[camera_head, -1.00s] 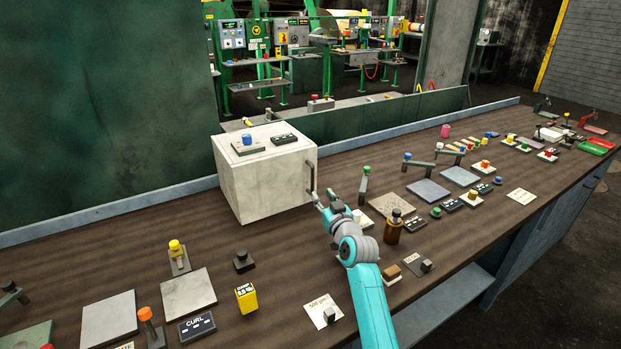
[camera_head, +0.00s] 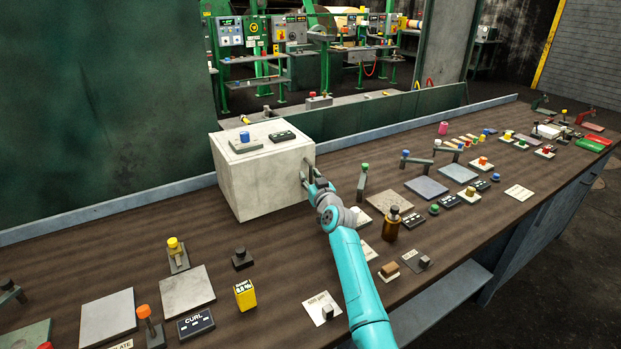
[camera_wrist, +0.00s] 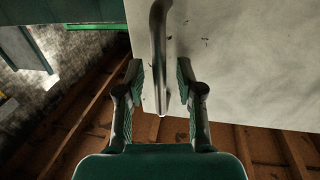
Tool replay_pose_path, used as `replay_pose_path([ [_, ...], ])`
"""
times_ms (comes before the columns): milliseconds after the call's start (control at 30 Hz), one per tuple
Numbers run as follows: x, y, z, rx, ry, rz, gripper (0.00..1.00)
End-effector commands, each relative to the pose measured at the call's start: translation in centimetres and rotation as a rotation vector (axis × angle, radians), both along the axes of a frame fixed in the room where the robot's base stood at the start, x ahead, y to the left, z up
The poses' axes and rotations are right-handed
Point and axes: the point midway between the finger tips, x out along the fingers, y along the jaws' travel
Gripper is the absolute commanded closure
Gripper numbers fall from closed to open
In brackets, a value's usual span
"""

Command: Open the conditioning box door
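The conditioning box (camera_head: 262,184) is a pale, worn cube on the bench, and its door side (camera_wrist: 235,60) fills the upper right of the wrist view. The door looks closed. A dark bar handle (camera_wrist: 158,50) stands on the door and runs lengthwise between my fingers. My gripper (camera_wrist: 160,82) is open, with one finger on each side of the handle and gaps showing on both sides. In the head view my gripper (camera_head: 311,178) is at the box's right face and partly hides the handle.
A blue-knobbed device (camera_head: 245,141) and a dark panel (camera_head: 282,136) sit on top of the box. A green-knobbed post (camera_head: 363,180) and a brown bottle (camera_head: 391,225) stand close to the right of my arm.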

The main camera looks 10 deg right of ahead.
Motion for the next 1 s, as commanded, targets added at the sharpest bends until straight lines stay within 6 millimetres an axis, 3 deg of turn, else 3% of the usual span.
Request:
replay_pose_path([
  [200, 0.0, 0.0, 0.0, 0.0, 0.0, 0.0, 0.66],
  [333, 0.0, 0.0, 0.0, 0.0, 0.0, 0.0, 0.98],
  [367, 0.0, 0.0, 0.0, 0.0, 0.0, 0.0, 1.0],
  [767, -0.4, 0.0, -0.1, 0.001, 0.002, 0.001, 1.0],
  [1000, -2.8, -0.2, -0.2, 0.0, 0.002, 0.001, 1.0],
])
